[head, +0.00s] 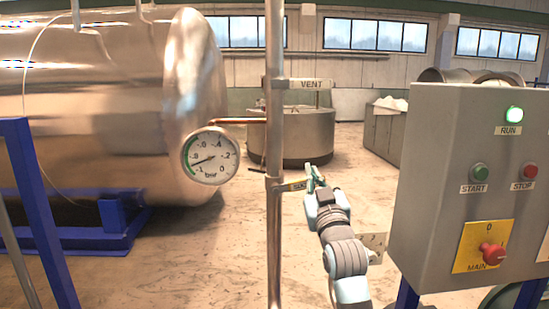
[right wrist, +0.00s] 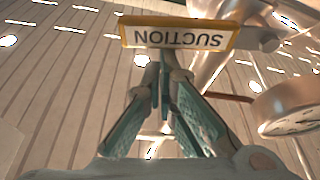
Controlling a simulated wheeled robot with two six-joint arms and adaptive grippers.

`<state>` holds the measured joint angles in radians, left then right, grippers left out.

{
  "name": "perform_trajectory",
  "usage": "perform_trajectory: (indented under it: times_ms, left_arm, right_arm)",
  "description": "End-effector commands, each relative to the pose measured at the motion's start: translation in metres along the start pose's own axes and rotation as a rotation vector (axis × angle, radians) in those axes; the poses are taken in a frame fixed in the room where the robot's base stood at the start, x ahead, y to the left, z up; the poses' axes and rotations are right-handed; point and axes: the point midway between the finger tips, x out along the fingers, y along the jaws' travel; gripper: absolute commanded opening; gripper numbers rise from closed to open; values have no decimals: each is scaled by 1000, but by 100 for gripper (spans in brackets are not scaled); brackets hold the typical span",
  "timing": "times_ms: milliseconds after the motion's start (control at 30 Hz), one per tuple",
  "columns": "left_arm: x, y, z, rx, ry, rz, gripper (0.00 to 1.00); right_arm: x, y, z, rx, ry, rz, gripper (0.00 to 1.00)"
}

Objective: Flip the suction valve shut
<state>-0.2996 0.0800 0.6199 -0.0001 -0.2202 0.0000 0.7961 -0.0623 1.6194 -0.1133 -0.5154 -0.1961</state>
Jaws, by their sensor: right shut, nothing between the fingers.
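The suction valve's lever with its yellow-edged SUCTION label (head: 292,186) sticks out to the right from the upright pipe (head: 274,130), below the gauge's side line. The label also shows upside down in the right wrist view (right wrist: 180,37), just beyond the fingertips. My right gripper (head: 313,178) is shut and empty, at the lever's outer end; it also shows in the right wrist view (right wrist: 162,70). Its fingertips are very close to the label; I cannot tell whether they touch. The gripper hides part of the label in the head view. My left gripper is not in view.
A round pressure gauge (head: 209,156) hangs left of the pipe. A VENT lever (head: 305,84) sits higher on the pipe. A grey control box (head: 440,170) with START, STOP and MAIN controls stands close to my right arm. A big metal tank (head: 100,110) fills the left.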

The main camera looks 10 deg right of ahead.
Motion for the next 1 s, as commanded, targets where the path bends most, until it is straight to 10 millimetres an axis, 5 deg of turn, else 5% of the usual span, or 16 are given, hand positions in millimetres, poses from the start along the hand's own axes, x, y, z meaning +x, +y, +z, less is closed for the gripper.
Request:
perform_trajectory:
  times_ms: [1000]
  left_arm:
    - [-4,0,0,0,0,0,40]
  right_arm:
    - [-5,-8,17,2,-2,-16,0]
